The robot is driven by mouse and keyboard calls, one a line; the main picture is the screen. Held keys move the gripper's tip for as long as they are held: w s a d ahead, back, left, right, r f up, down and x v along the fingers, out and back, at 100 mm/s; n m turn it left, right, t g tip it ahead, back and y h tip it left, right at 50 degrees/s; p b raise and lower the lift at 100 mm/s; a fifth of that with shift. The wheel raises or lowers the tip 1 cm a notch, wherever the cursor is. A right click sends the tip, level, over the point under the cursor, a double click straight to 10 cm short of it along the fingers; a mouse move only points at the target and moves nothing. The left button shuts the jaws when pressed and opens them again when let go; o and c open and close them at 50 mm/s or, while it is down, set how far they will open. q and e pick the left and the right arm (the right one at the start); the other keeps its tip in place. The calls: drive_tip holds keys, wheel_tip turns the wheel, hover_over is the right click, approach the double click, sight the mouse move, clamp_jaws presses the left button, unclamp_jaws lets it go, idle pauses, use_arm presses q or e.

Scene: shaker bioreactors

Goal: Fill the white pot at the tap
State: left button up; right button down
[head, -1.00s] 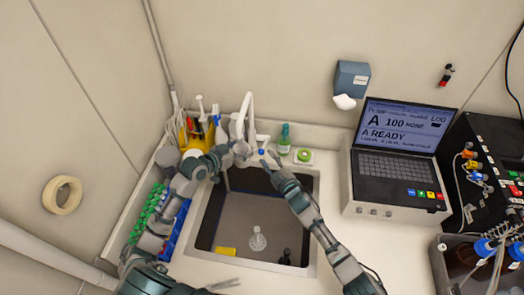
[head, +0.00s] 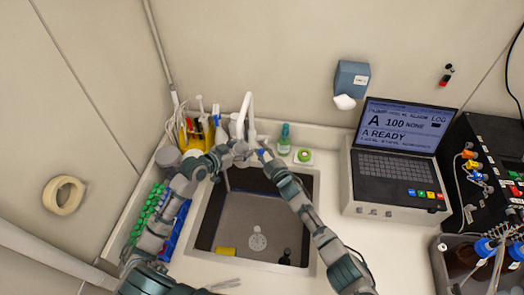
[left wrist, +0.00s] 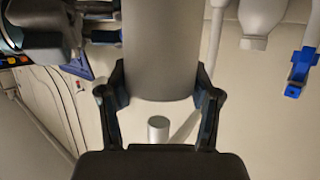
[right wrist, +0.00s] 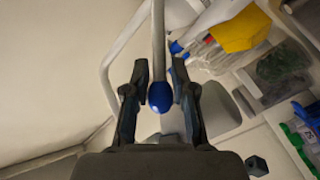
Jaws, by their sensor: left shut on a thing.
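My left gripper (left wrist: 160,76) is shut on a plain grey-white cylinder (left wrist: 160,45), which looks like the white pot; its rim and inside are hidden. In the head view my left gripper (head: 236,154) is at the back edge of the sink, under the white tap (head: 246,112). Whether the pot's mouth is right under the spout cannot be told. My right gripper (right wrist: 160,72) is open around the tap's blue-tipped lever (right wrist: 160,97), with a visible gap on each side. In the head view my right gripper (head: 266,157) is just right of the tap.
The dark sink (head: 250,212) holds a clear flask (head: 257,240) and a yellow item (head: 226,251). A green rack (head: 153,208) stands left of it, a yellow tool holder (head: 196,135) behind. A green bottle (head: 285,139) and a laptop-like console (head: 399,160) are to the right.

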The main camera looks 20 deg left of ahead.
drive_tip(key=shift+s+f+n+t+y, duration=0.15)
drive_tip(key=shift+s+f+n+y, duration=0.2)
drive_tip(key=shift+f, duration=0.25)
drive_tip(key=shift+s+f+n+t+y, duration=0.15)
drive_tip(key=shift+s+f+n+y, duration=0.15)
drive_tip(key=shift+f, duration=0.3)
drive_tip(key=c, duration=1.2)
unclamp_jaws()
drive_tip(key=shift+a, duration=0.15)
drive_tip(key=shift+f, duration=0.1)
drive_tip(key=v, duration=1.1)
drive_tip(key=shift+s+d, duration=0.25)
drive_tip(key=shift+s, duration=0.05)
